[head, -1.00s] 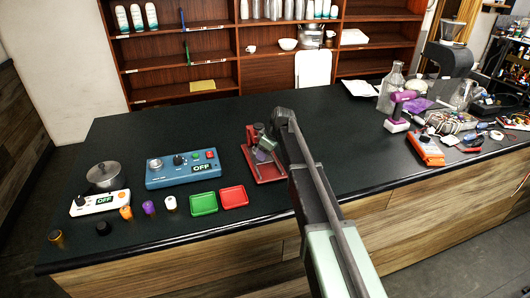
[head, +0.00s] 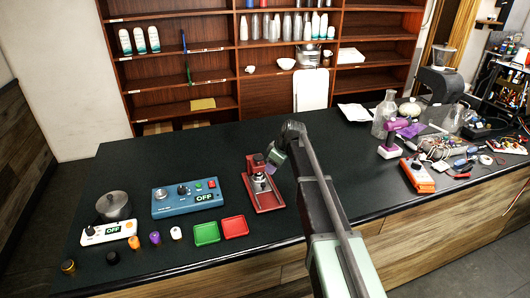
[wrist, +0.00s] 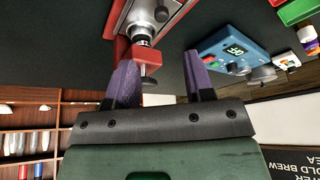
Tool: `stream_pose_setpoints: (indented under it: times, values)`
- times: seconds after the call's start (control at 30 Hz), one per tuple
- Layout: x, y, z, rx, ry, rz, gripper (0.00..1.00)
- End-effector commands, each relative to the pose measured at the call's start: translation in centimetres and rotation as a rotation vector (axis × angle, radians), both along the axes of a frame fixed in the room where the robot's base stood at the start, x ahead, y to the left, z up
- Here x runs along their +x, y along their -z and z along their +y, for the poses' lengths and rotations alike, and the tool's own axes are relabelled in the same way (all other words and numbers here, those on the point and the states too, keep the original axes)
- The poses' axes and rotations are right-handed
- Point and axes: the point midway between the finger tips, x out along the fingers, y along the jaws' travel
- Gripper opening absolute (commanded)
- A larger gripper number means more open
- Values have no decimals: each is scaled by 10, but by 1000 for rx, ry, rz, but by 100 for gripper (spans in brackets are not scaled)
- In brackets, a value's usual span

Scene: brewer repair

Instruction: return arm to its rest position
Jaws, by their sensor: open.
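My arm reaches over the counter from the lower right in the head view, with its elbow bent above the middle of the counter. My gripper (head: 272,163) points down and left, over or beside a red stand (head: 265,197) with a metal part on it. In the wrist view my gripper (wrist: 162,75) shows two purple fingers spread apart with nothing held between them. The red stand (wrist: 148,58) appears beyond the fingertips there; whether it touches a finger is unclear.
A blue control box (head: 187,198) reading OFF, a green tray (head: 206,233) and a red tray (head: 234,227) lie left of the stand. A pot (head: 113,206) sits further left. Tools, including an orange meter (head: 417,176), crowd the right. The counter's back middle is clear.

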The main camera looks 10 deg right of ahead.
Motion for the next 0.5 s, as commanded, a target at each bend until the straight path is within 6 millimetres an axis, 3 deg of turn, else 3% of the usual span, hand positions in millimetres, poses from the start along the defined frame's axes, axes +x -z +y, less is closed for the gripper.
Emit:
stream_pose_setpoints:
  times: [0.07, 0.1, 0.17, 0.2, 0.3, 0.4, 0.5]
  values:
    - [-8, 1, -1, 15, 109, 55, 48]
    - [-28, 3, -3, 14, 209, 108, 48]
    - [-83, 9, -2, -2, 392, 198, 48]
    - [-122, 14, 1, -22, 505, 250, 48]
    - [-214, 23, 10, -84, 740, 336, 48]
    - [-285, 30, 17, -144, 868, 368, 48]
    - [-324, 34, 23, -182, 876, 367, 48]
